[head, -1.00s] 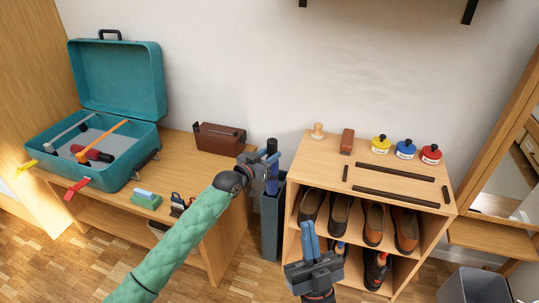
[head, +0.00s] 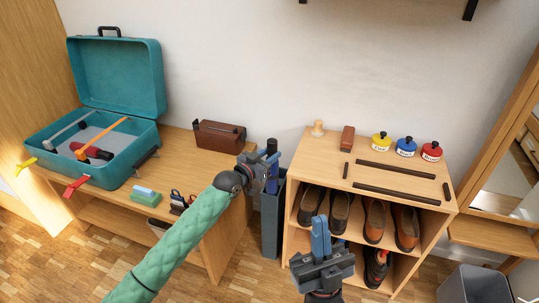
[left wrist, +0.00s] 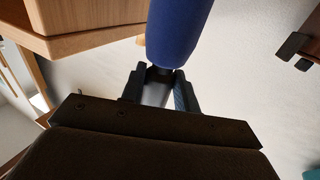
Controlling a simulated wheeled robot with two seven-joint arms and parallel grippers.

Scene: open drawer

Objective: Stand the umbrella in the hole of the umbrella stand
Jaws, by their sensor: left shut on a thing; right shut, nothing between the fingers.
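The umbrella (head: 272,147) is dark with a blue part below; it looks close to upright. My left gripper (head: 270,165) is shut on it, and the arm hides part of it. In the left wrist view the rolled blue umbrella (left wrist: 178,35) shows at the fingers of the left gripper (left wrist: 163,88). The umbrella stand (head: 270,228) is a tall, narrow dark grey box between the bench and the shoe shelf. The umbrella's lower part is at the stand's top; I cannot tell how far it is inside the hole. My right gripper (head: 321,238) is shut and empty in front of the shoe shelf.
The shoe shelf (head: 310,160) has polish jars on top and several shoes inside. A grey bin (head: 472,285) stands at lower right.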

